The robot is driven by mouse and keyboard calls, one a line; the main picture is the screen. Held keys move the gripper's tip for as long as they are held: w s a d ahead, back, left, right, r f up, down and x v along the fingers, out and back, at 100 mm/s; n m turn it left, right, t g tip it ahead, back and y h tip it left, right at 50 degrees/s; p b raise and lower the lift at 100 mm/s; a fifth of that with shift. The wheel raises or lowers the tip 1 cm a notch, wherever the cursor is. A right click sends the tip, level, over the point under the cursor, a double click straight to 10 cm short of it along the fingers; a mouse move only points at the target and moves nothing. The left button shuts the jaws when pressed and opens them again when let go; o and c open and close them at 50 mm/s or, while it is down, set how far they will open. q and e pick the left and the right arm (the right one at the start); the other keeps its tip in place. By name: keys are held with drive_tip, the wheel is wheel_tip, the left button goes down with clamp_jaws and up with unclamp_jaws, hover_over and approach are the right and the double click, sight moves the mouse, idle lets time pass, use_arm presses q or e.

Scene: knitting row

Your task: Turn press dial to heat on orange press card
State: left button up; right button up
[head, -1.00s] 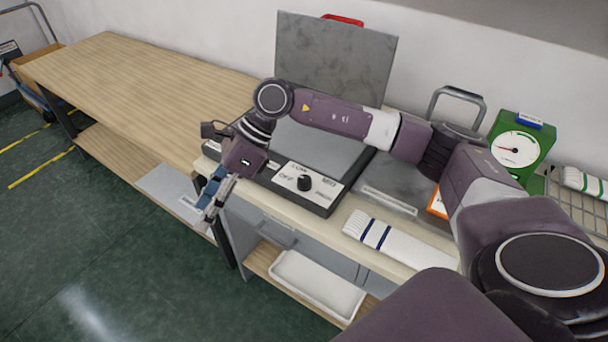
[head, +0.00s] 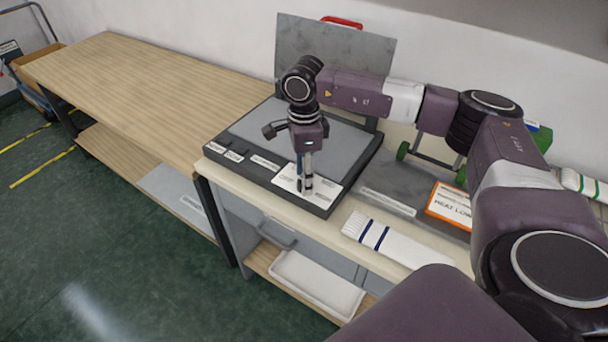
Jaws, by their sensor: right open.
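The press (head: 238,138) stands on the bench with its grey lid (head: 300,60) raised at the back. Its white dial plate (head: 287,184) is at the front right of the base. My right gripper (head: 306,188) points down over that plate and is open, with its fingertips at the dial's place. The dial itself is hidden by the fingers, so I cannot tell its setting or whether the fingers touch it. The orange-bordered press card (head: 450,205) stands to the right; its large text seems to read "HEAT LOW", partly cut by my arm. My left gripper is not in view.
A white folded knit with blue stripes (head: 395,243) lies at the bench front. A white tray (head: 318,284) sits on the shelf below. A striped white roll (head: 580,183) is at the far right. The wooden table (head: 140,95) at left is clear.

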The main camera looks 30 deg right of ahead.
drive_tip(key=shift+f, duration=0.35)
drive_tip(key=c, duration=1.2)
drive_tip(key=shift+o, duration=0.2)
